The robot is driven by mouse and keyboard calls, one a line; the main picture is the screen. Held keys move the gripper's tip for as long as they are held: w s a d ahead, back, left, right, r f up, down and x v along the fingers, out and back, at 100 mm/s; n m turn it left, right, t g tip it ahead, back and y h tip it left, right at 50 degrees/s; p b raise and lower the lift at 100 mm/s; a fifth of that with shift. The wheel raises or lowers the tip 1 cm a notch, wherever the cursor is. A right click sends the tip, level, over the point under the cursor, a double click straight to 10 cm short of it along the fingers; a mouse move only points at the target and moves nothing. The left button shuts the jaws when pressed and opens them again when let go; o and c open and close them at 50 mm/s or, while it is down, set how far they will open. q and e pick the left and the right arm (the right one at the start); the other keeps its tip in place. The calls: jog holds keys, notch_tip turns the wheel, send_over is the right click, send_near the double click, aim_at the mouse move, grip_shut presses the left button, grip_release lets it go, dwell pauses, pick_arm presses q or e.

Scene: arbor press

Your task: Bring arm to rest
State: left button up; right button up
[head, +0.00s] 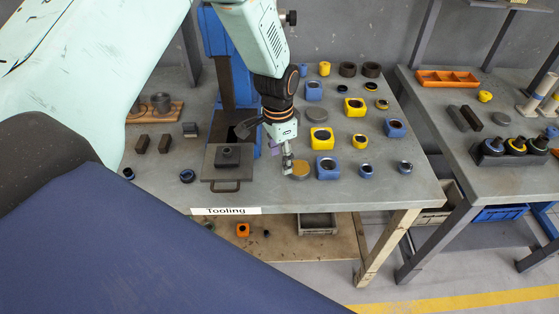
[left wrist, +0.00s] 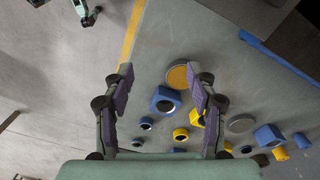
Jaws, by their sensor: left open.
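My left arm reaches in from the upper left of the head view. My left gripper (head: 287,163) hangs above the front part of the grey tooling table (head: 265,193), right of the press plate. In the left wrist view the gripper (left wrist: 158,75) has its two purple-padded fingers wide apart with nothing between them. A tan disc (head: 300,168) lies just right of the gripper in the head view; the disc (left wrist: 178,76) shows partly behind one finger in the wrist view. My right gripper is in neither view.
The blue arbor press (head: 215,40) stands behind the gripper, with a dark plate (head: 218,180) in front. Blue blocks (head: 327,167), yellow blocks (head: 321,138) and several rings crowd the table to the right. A second bench (head: 465,150) stands farther right.

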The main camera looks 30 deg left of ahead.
pick_arm(q)
jog(key=shift+s+f, duration=0.4)
jog(key=shift+f, duration=0.1)
jog(key=shift+d, duration=0.15)
